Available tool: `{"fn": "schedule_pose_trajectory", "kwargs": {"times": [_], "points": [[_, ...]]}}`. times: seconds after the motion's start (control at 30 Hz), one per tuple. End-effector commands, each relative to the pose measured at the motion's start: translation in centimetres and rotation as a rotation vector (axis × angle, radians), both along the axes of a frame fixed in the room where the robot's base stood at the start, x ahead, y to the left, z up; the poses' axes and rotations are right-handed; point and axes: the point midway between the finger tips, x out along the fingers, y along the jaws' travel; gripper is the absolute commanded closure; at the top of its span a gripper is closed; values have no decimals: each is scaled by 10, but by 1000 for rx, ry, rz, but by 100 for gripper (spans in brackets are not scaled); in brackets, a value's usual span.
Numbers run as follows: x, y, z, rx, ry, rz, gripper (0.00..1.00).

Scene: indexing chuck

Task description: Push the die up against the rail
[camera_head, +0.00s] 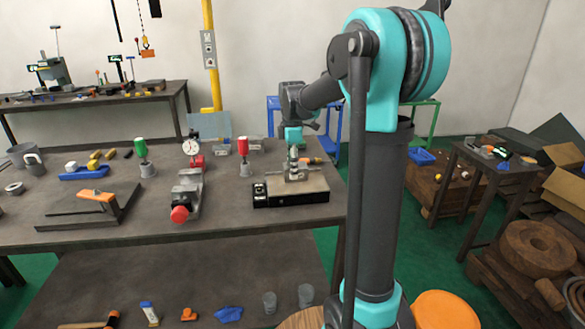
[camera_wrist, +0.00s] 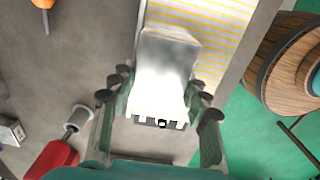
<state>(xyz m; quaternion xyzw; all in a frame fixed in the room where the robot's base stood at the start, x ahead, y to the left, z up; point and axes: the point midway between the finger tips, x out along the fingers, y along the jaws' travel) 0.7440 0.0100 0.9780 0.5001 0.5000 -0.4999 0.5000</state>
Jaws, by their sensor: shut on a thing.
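My gripper (camera_head: 293,150) points down over a low metal fixture plate (camera_head: 315,190) near the right end of the workbench. A bright metal block (camera_wrist: 165,70) sits between my fingers (camera_wrist: 160,108) in the wrist view, and the fingers are closed on its sides. In the head view the grey metal (camera_head: 294,172) under the gripper is small and partly hidden by it. A dark strip with white marks shows at the block's near end. I cannot tell for sure which part is the die or the rail, nor whether they touch.
The bench's right edge is close.

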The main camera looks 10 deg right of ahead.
Motion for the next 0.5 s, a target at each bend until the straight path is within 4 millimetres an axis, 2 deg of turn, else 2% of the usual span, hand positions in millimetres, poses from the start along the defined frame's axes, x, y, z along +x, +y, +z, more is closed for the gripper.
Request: {"fn": "schedule_pose_trajectory", "kwargs": {"times": [0.33,0.37,0.5], "points": [[4,0,0,0,-1,0,100],[4,0,0,0,-1,0,51],[3,0,0,0,-1,0,34]]}}
